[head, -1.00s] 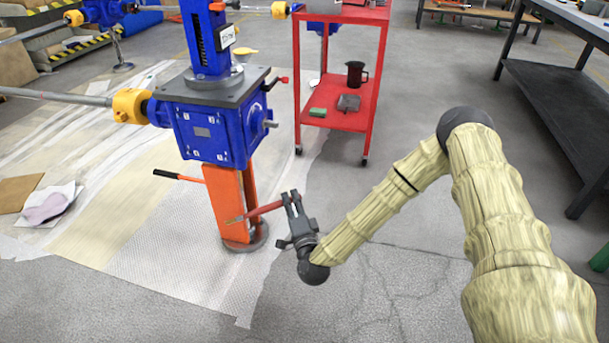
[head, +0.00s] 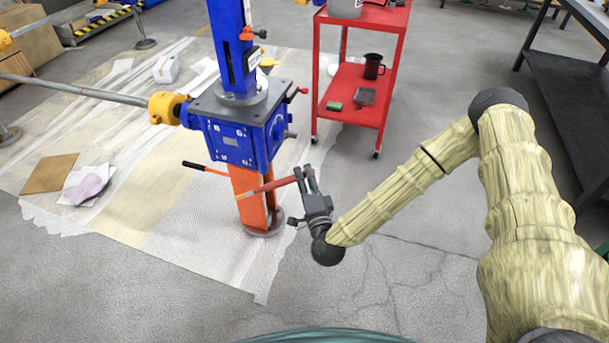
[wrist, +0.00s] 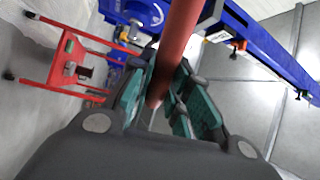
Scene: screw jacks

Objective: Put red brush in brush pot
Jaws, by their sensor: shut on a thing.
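My gripper (head: 306,177) is shut on the red brush (head: 276,185). The brush lies nearly level, with its tan tip pointing left in front of an orange post. In the wrist view the brush's red handle (wrist: 180,45) runs up between the finger pads (wrist: 160,95). Two vessels might be the brush pot: a dark mug (head: 374,66) on the red cart's lower shelf and a grey container (head: 345,7) on its top, cut by the frame edge. I cannot tell which. Both stand beyond my gripper, up and to the right.
The blue screw jack (head: 235,125) on its orange post (head: 252,200) stands just left of my gripper. A black-handled lever (head: 196,166) sticks out leftward. The red cart (head: 352,110) stands behind. A dark workbench (head: 565,100) is at right. Grey floor between is clear.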

